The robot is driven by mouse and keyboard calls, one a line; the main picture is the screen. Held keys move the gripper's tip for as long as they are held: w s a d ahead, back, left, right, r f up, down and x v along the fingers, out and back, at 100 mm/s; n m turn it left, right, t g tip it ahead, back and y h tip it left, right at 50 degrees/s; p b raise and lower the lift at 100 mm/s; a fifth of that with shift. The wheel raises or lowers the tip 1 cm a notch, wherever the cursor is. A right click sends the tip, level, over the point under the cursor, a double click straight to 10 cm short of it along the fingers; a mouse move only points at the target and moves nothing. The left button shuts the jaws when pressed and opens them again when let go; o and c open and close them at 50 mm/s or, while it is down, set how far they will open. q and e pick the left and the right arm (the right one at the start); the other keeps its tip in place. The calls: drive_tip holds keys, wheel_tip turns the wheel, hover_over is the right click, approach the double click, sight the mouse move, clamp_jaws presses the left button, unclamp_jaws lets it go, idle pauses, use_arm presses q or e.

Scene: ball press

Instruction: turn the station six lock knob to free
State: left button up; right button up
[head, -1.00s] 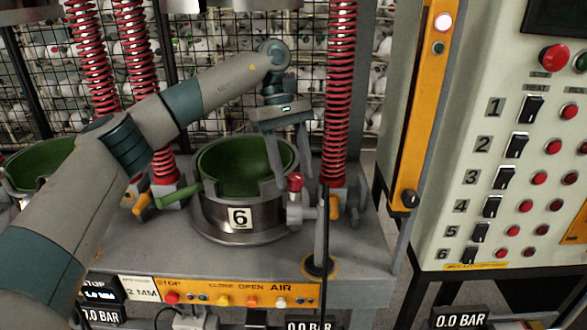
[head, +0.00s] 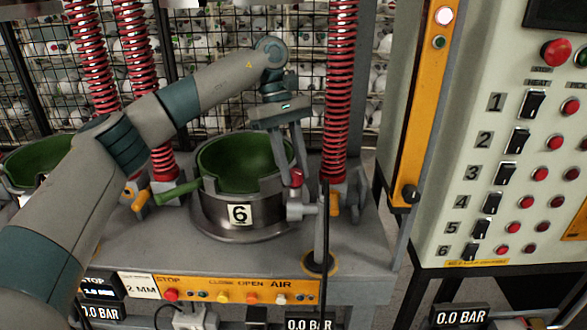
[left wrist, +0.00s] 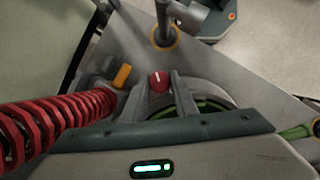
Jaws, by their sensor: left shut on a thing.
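The station six lock knob (head: 296,177) is small and red and sits at the right side of the pot (head: 240,225) marked 6. My left gripper (head: 293,171) reaches down from above with its fingers shut on the knob. In the left wrist view the red knob (left wrist: 160,82) shows a white mark on its face, between the two fingertips (left wrist: 159,86). I cannot read any lock or free label. The fingers partly hide the knob in the head view. My right gripper is not in view.
A red spring column (head: 340,90) stands close to the right of the gripper. A green handle (head: 177,193) sticks out left of the pot. A control cabinet (head: 470,180) stands at the right, and a wire mesh (head: 220,40) is behind.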

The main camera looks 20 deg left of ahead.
use_arm(q)
drive_tip(key=shift+f+n+t+b, duration=0.15)
drive_tip(key=shift+n+t+b, duration=0.15)
drive_tip(key=shift+n+b, duration=0.55)
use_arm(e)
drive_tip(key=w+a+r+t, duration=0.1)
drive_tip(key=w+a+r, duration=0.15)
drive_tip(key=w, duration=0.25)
use_arm(q)
drive_tip(key=shift+a+n, duration=0.1)
drive_tip(key=shift+n, duration=0.35)
drive_tip(key=n+t+h+b, duration=0.1)
drive_tip(key=n+b, duration=0.1)
drive_tip(key=n, duration=0.1)
drive_tip(key=shift+s+t+b, duration=0.15)
drive_tip(key=shift+t+b, duration=0.15)
drive_tip(key=shift+b, duration=0.05)
drive_tip(key=shift+r+n+t+b, duration=0.2)
drive_tip(key=shift+n+t+b, duration=0.4)
drive_tip(key=shift+n, duration=0.7)
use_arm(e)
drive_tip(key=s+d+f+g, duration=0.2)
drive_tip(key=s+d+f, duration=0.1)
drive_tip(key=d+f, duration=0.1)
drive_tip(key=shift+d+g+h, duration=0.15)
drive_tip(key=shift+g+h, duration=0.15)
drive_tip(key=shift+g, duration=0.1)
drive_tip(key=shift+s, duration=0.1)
